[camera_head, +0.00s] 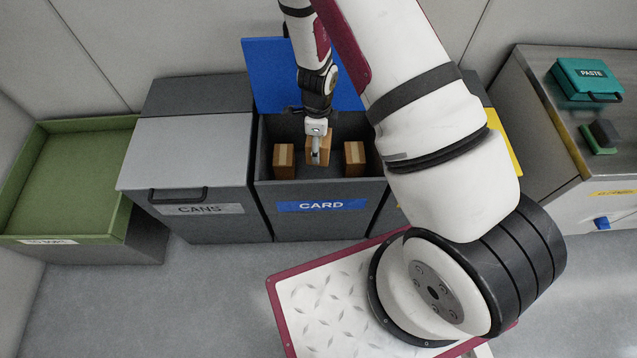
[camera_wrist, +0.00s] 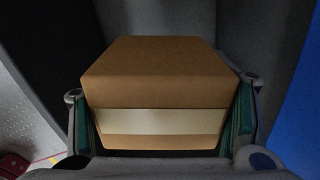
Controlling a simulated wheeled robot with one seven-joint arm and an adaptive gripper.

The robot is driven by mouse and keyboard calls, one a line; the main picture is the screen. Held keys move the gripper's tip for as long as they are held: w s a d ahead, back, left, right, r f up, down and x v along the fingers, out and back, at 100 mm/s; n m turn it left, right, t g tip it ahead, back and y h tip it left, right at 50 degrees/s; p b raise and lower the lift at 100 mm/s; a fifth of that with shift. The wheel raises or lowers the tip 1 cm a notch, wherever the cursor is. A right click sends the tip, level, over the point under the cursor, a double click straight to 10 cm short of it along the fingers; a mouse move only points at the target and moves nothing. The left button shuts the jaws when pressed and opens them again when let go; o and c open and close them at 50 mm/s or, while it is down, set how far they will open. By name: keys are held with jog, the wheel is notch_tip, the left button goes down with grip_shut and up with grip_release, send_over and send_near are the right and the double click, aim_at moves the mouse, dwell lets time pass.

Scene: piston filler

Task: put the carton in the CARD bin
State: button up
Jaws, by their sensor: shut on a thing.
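The CARD bin (camera_head: 320,207) is a dark grey bin with a blue label, and its blue lid (camera_head: 270,75) stands open at the back. My gripper (camera_head: 317,152) points down into the bin's opening. It is shut on a brown carton (camera_head: 325,144) with a pale tape band. In the wrist view the carton (camera_wrist: 158,75) fills the space between the two green-padded fingers, with dark bin walls around it. Whether the carton touches the bin floor cannot be told.
Two other brown cartons stand in the bin, one on the left (camera_head: 284,161) and one on the right (camera_head: 354,158) of my gripper. The CANS bin (camera_head: 195,160) to the left has its grey lid shut. A green open tray (camera_head: 70,180) is at far left. A steel counter (camera_head: 545,110) with a teal PASTE case (camera_head: 587,78) is at right.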

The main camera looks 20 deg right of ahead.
jog(key=f+m, duration=0.1)
jog(key=f+m+b, duration=0.1)
jog(key=f, duration=0.1)
jog(key=f+b, duration=0.1)
jog(key=f, duration=0.1)
jog(key=shift+s+d+m, duration=0.2)
jog(key=shift+d+m, duration=0.05)
jog(key=shift+m, duration=0.15)
jog(key=b, duration=0.4)
send_over(319, 171)
jog(key=s, duration=0.3)
jog(key=f, duration=0.6)
jog(key=a+f, duration=0.1)
jog(key=f, duration=0.2)
jog(key=shift+w+f, duration=0.1)
jog(key=shift+f, duration=0.05)
jog(key=shift+d+f, duration=0.1)
jog(key=shift+f, duration=0.1)
jog(key=o, duration=1.1)
jog(key=shift+r, duration=0.1)
notch_tip(319, 171, up, 12)
jog(key=p, duration=0.5)
jog(key=shift+r, duration=0.15)
